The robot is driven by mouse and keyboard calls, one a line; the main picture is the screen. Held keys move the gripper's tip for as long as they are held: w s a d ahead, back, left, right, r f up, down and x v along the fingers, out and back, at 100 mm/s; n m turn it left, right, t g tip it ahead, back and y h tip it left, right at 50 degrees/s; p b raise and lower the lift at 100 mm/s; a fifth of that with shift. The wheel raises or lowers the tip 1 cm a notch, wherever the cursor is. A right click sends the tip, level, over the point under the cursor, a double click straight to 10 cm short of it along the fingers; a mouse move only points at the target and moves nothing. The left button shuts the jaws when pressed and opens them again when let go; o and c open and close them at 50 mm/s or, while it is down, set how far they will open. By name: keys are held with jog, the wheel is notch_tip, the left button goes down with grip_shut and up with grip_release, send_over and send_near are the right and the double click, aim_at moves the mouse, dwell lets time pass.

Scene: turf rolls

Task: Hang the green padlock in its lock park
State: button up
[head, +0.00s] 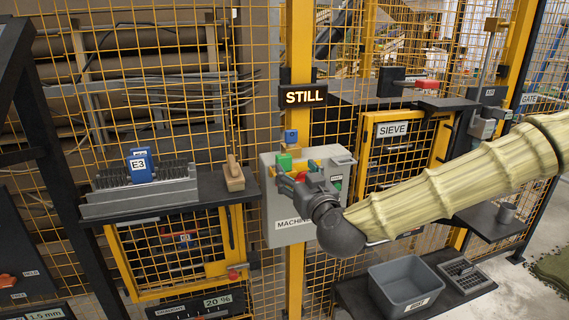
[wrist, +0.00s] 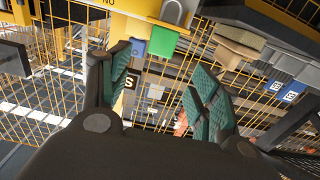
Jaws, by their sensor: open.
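The green padlock (head: 284,163) shows at the upper left of the grey machine box in the head view, just beyond my gripper (head: 294,178). In the wrist view the green padlock (wrist: 164,42) has a grey shackle and sits against a yellow plate (wrist: 150,10). A blue padlock (wrist: 135,46) is beside it there; a blue one (head: 290,136) also shows above the box in the head view. My gripper (wrist: 160,78) is open, its teal-padded fingers apart with nothing between them. The green padlock is beyond the fingertips. I cannot tell which spot is its lock park.
The grey machine box (head: 290,232) is on a yellow post. A shelf at left holds a blue E3 block (head: 140,165) in a grey rack and a wooden-handled tool (head: 234,175). A grey bin (head: 404,287) stands low at right. Yellow mesh fencing surrounds the area.

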aim_at(285, 158)
jog(key=shift+p+x, duration=1.95)
jog(key=shift+x, duration=3.45)
jog(key=shift+r, duration=0.1)
jog(key=c, duration=1.2)
